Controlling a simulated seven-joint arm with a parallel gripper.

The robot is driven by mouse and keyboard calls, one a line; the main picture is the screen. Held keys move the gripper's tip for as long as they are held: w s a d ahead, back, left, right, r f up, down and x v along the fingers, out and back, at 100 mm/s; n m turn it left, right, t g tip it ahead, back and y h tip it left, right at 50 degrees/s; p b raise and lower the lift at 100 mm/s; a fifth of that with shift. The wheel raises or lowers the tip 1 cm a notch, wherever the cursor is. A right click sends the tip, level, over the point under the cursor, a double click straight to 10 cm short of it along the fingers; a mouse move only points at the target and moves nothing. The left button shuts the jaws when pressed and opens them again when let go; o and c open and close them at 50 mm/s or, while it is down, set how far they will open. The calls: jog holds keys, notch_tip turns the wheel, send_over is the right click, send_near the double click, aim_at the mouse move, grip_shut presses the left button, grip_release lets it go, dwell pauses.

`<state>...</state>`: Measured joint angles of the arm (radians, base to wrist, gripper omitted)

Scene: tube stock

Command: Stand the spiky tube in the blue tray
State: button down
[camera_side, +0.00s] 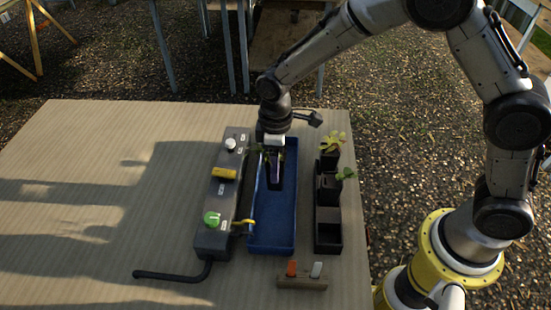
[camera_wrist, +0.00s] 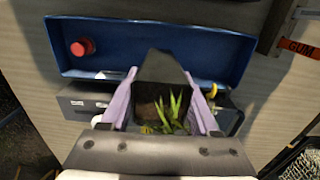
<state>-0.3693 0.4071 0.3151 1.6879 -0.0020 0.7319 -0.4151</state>
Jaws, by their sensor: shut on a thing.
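The spiky tube, a dark square pot (camera_side: 275,178) with narrow green leaves, is held upright by my gripper (camera_side: 275,158). In the wrist view the tube (camera_wrist: 160,72) sits between the two lilac fingers of my gripper (camera_wrist: 160,100), with its spiky leaves and soil toward the camera. The fingers are shut on it. The blue tray (camera_side: 272,238) lies lengthwise under my gripper, and the tube is over or inside its middle part. I cannot tell whether the base touches the tray floor. The blue tray (camera_wrist: 215,50) is partly hidden by the tube in the wrist view.
A grey control box (camera_side: 212,240) with a yellow handle, knobs and a cable stands close left of the tray. A black rack (camera_side: 328,242) with other plants stands close right. A small block (camera_side: 302,283) bears orange and white tags. A red round thing (camera_wrist: 82,47) shows against the tray.

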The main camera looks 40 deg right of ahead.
jog(key=shift+f, duration=2.15)
jog(key=shift+f, duration=0.35)
jog(key=shift+c, duration=0.2)
grip_release()
notch_tip(320, 180, up, 14)
jog(key=shift+f, duration=0.1)
